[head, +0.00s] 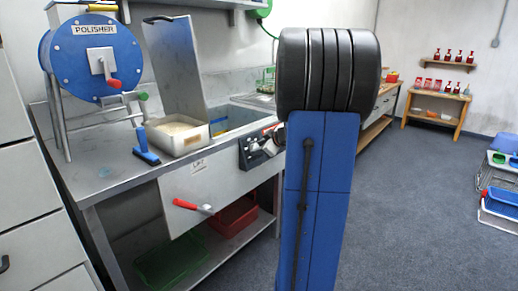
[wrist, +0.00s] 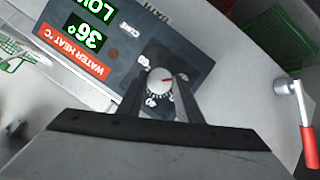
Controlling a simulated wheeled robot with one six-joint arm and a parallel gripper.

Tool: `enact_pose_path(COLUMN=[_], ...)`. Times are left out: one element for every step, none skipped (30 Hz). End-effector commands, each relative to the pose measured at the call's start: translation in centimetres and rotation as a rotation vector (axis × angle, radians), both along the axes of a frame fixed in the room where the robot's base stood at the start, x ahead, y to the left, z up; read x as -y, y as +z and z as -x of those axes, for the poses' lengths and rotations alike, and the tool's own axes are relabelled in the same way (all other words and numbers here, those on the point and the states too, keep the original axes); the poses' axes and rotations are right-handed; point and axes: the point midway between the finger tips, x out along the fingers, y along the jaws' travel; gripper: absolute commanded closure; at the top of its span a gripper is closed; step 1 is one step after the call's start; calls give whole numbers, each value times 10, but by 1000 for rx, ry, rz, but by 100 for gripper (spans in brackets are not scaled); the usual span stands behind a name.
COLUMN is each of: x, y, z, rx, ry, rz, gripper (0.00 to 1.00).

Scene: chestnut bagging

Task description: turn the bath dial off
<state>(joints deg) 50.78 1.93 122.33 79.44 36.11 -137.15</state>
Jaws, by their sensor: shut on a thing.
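The bath dial (wrist: 160,80) is a round pale knob with a red pointer mark, on the dark control panel (wrist: 122,45). In the wrist view my gripper (wrist: 160,90) has one finger on each side of the dial and is shut on it. The panel appears upside down there, with green displays and a red "WATER HEAT °C" label. One display reads "LOW". In the head view the control panel (head: 258,146) is on the bench front, partly hidden by my arm. The dial and fingertips are not clear in that view.
A red-handled lever (wrist: 308,140) sticks out right of the panel in the wrist view. In the head view, a blue polisher (head: 75,60) and a blue brush (head: 146,150) are on the steel bench (head: 105,180). Open floor (head: 420,200) lies to the right.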

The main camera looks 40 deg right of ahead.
Motion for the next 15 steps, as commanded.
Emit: enact_pose_path(x=[0, 0, 0, 0, 0, 0, 0, 0, 0, 0, 0, 0, 0, 0, 0], y=[-1, -1, -1, -1, -1, -1, -1, -1, -1, -1, -1, 0, 0, 0, 0], z=[0, 0, 0, 0, 0, 0, 0, 0, 0, 0, 0, 0, 0, 0, 0], rx=[-1, -1, -1, -1, -1, -1, -1, -1, -1, -1, -1, 0, 0, 0, 0], ry=[0, 0, 0, 0, 0, 0, 0, 0, 0, 0, 0, 0, 0, 0, 0], rz=[0, -1, -1, -1, -1, -1, -1, -1, -1, -1, -1, -1, -1, -1, -1], gripper=[90, 90, 90, 90, 90, 90, 63, 56, 49, 49, 49, 49, 49, 49, 49])
